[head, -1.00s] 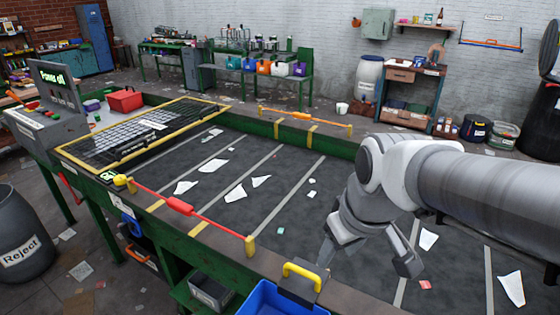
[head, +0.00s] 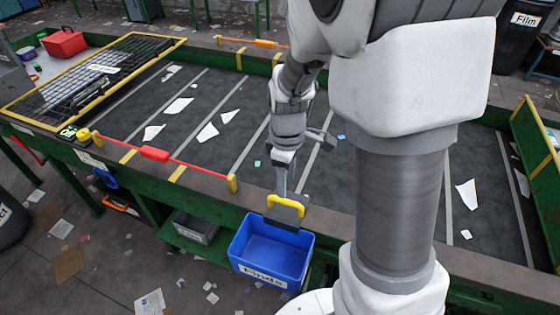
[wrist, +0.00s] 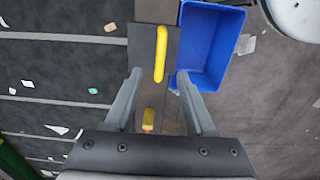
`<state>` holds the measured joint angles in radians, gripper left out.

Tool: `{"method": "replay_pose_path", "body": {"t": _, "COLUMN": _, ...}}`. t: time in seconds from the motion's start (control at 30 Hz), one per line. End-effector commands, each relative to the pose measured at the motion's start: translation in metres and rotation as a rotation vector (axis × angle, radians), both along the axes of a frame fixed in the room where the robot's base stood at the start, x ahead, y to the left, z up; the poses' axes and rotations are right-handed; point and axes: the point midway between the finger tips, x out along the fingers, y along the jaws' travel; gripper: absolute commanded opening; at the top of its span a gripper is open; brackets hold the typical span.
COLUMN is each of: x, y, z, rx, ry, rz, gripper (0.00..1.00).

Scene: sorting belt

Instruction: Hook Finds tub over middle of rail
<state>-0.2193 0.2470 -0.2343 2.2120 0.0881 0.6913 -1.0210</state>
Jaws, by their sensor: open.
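The blue Finds tub (head: 271,251) hangs outside the near side rail (head: 330,222) of the belt, to the right of the red bar. Its dark hanger plate (head: 285,214) lies over the rail's top and carries a yellow handle (head: 287,203). In the wrist view the tub (wrist: 210,45) is at the upper right, with the plate (wrist: 142,40) and yellow handle (wrist: 161,52) left of it. My gripper (head: 302,166) is open and empty, close above the handle. In the wrist view its fingertips (wrist: 160,73) spread either side of the handle's lower end; contact cannot be told.
A red bar (head: 155,153) between yellow posts (head: 232,184) runs along the near rail, left of the tub. White scraps (head: 207,132) lie on the dark belt (head: 190,125). A grey bin (head: 195,227) sits below the rail. A yellow-framed grid (head: 90,75) covers the belt's left end.

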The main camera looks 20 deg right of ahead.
Motion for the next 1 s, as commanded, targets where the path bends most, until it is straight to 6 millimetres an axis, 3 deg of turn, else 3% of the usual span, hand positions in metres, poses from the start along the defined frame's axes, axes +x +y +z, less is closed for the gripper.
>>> {"method": "replay_pose_path", "body": {"t": 0.7, "x": -0.001, "y": 0.0, "z": -0.077, "rx": 0.001, "ry": 0.001, "rz": -0.004, "gripper": 0.55}}
{"method": "replay_pose_path", "body": {"t": 1.0, "x": 0.0, "y": 0.0, "z": -0.088, "rx": 0.0, "ry": 0.0, "rz": -0.002, "gripper": 0.55}}
